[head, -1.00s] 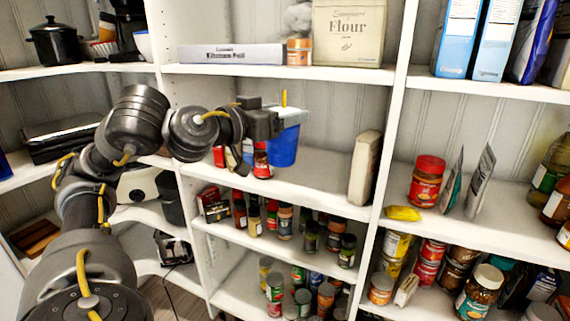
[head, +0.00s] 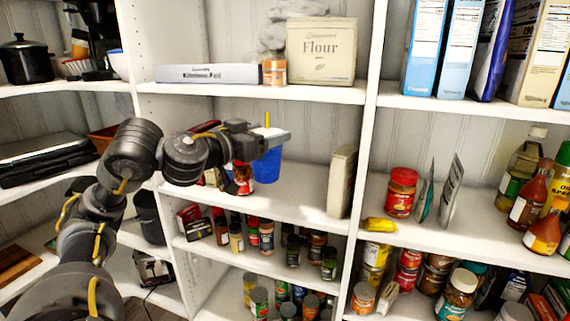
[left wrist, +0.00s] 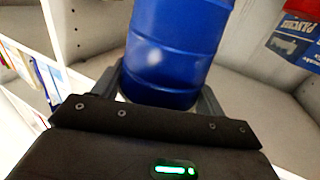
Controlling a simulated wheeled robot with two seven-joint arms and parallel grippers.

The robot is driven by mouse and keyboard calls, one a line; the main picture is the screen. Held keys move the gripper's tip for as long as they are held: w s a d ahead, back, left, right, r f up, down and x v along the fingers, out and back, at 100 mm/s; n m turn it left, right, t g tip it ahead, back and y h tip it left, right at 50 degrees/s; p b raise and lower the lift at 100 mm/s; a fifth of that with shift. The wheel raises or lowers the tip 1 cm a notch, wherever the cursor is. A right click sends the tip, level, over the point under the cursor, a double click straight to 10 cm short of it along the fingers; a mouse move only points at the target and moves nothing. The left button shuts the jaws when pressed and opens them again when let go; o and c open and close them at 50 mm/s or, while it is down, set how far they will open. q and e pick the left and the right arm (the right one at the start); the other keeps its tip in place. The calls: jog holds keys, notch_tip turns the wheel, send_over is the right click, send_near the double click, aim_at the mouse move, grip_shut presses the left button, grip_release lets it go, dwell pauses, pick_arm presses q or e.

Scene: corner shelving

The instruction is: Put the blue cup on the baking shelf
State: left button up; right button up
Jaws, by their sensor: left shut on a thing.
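The blue cup (head: 267,168) hangs below the jaws of my left gripper (head: 272,138), at the front of the middle shelf in the head view. The left gripper is shut on the cup. Its upper part is hidden by the jaws. In the left wrist view the blue cup (left wrist: 175,45) stands between the two fingers. The upper shelf (head: 215,90) holds a flour bag (head: 320,50), a small orange jar (head: 274,72) and a long foil box (head: 205,74). My right gripper is not in view.
Red jars (head: 243,178) stand close to the cup on the middle shelf (head: 305,212). A pale upright box (head: 341,182) stands to the right, with bare shelf between. Several spice jars (head: 266,236) fill the shelf below. A divider (head: 368,120) separates the right bay.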

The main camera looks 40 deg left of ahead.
pick_arm(q)
jog(key=w+a+f+b, duration=0.2)
jog(key=w+f+b, duration=0.1)
jog(key=w+f, duration=0.7)
jog(key=shift+w+a+f, duration=0.25)
jog(key=shift+a+f, duration=0.1)
jog(key=shift+f, duration=0.5)
jog(key=shift+f, duration=0.15)
jog(key=o, duration=1.2)
jog(key=shift+c, duration=0.2)
